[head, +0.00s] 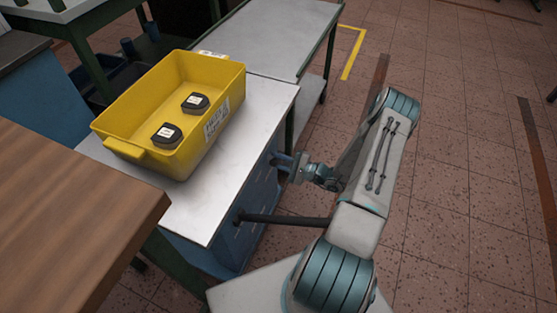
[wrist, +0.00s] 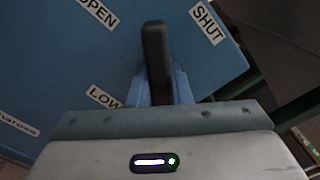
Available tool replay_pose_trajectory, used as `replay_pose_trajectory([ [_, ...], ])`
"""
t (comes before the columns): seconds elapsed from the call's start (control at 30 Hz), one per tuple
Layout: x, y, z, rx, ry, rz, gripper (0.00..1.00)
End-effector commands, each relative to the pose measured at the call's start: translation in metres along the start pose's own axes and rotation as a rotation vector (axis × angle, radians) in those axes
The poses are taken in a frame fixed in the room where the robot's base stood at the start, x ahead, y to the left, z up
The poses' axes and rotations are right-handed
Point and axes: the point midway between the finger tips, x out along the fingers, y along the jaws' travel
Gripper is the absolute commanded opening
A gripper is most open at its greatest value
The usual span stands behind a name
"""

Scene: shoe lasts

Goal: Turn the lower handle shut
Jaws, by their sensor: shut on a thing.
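The lower handle (wrist: 155,50) is a dark bar on the blue panel in the wrist view. It points up the picture, between the OPEN label (wrist: 99,12) and the SHUT label (wrist: 207,22). A partly covered label beginning LOW (wrist: 103,96) is left of its base. My gripper (wrist: 160,88) is shut on the handle, with blue-grey fingers around its near end. In the head view my gripper (head: 282,163) is at the right side of the blue cabinet (head: 215,240), below the top's edge. The handle cannot be made out there.
A yellow bin (head: 185,75) with two dark blocks stands on the cabinet's pale top (head: 250,120). A dark bar (head: 285,219) sticks out from the cabinet below my gripper. A wooden table (head: 70,220) is at left.

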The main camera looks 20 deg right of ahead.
Motion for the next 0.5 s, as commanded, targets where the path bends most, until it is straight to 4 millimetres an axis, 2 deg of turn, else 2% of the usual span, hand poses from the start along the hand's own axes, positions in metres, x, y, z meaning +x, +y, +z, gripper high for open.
replay_pose_trajectory([
  [0.5, -0.0006, -0.0011, -0.0001, 0.486, 0.002, -0.001, 0.00],
])
